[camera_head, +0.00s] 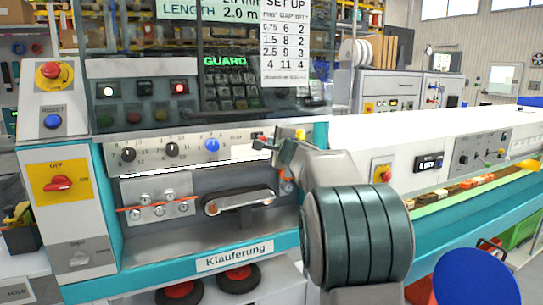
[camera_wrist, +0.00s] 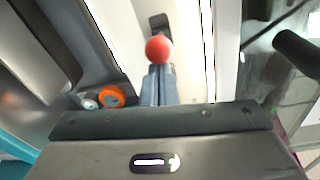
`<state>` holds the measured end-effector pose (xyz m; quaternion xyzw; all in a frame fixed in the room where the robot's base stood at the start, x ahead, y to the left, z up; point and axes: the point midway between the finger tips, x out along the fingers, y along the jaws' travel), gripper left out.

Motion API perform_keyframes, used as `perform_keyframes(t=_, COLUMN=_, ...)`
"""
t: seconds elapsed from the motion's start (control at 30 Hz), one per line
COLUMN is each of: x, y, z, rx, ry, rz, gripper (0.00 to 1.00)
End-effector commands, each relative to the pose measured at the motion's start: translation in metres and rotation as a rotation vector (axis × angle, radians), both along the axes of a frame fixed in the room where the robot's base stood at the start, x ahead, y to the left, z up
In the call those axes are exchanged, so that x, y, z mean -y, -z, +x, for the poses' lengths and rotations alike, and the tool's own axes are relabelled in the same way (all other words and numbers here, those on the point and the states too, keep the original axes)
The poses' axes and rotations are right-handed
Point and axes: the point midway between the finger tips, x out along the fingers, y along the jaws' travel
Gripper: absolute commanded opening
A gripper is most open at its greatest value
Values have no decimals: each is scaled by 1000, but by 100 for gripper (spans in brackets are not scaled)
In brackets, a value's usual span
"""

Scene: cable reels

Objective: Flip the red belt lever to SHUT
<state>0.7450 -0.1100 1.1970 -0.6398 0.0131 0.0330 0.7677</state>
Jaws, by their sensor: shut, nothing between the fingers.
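The red ball knob (camera_wrist: 159,48) of a lever shows in the wrist view, with a dark slot or mount (camera_wrist: 160,22) just beyond it on a pale panel. My gripper (camera_wrist: 158,70) is shut and empty. Its fingertips are right at the near side of the knob; I cannot tell whether they touch it. In the head view my wrist and arm cover this spot, so the knob and any SHUT marking cannot be made out there.
An orange ring (camera_wrist: 111,96) lies left of the fingers. The machine front has a row of knobs (camera_head: 171,149), a dark handle (camera_head: 240,201) and a red rotary switch (camera_head: 58,184). A clear guard (camera_head: 215,70) stands above. The long white housing (camera_head: 420,140) runs right.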

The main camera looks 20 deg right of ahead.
Motion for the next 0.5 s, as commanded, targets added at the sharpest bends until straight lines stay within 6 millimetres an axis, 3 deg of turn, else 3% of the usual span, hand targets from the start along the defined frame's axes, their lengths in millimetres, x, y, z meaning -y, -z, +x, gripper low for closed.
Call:
perform_keyframes(t=0.27, x=-6, y=0, z=0, rx=-1, ry=-7, rz=0, gripper=0)
perform_keyframes(t=0.5, x=18, y=7, z=-1, rx=-1, ry=-6, rz=-1, gripper=0)
